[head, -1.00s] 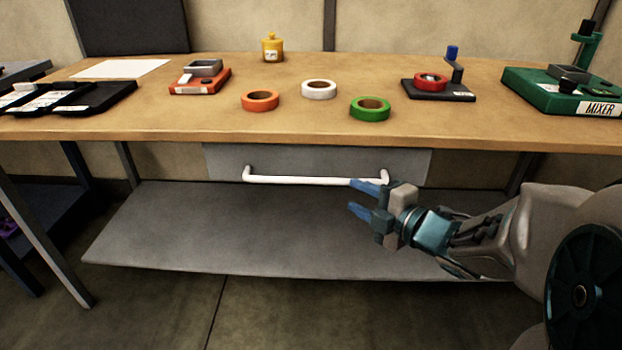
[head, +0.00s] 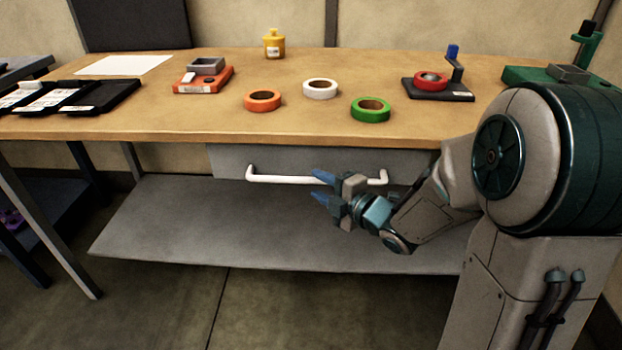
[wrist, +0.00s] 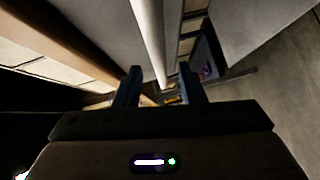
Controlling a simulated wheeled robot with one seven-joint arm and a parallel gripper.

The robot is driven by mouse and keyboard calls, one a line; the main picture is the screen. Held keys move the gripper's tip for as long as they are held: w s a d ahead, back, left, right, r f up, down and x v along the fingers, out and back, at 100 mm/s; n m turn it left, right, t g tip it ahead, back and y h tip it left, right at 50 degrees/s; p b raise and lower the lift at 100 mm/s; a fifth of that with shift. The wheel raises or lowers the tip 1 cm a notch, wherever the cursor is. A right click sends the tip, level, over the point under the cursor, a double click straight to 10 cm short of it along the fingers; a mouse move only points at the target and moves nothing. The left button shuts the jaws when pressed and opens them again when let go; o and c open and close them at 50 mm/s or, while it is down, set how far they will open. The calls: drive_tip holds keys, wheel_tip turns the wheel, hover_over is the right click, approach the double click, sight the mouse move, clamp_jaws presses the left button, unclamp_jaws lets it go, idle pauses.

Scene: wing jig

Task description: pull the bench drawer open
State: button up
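The bench drawer (head: 228,160) is a grey front under the wooden bench top, and it looks shut. Its white bar handle (head: 275,179) runs across the front, and it also shows as a long pale bar in the wrist view (wrist: 151,38). My gripper (head: 318,186) is in front of the right half of the handle, its blue fingers pointing left. In the wrist view my gripper (wrist: 159,88) has its two fingers apart, with the far end of the handle appearing between them. I cannot tell whether they touch the handle.
A grey lower shelf (head: 190,220) lies below the drawer. The bench top (head: 200,122) overhangs above and carries orange (head: 263,100), white (head: 320,88) and green (head: 370,109) tape rolls. A dark side table (head: 45,215) stands at the left. Open floor lies in front.

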sight(313, 182)
drive_tip(key=shift+x, duration=2)
drive_tip(key=shift+d, duration=0.1)
clamp_jaws()
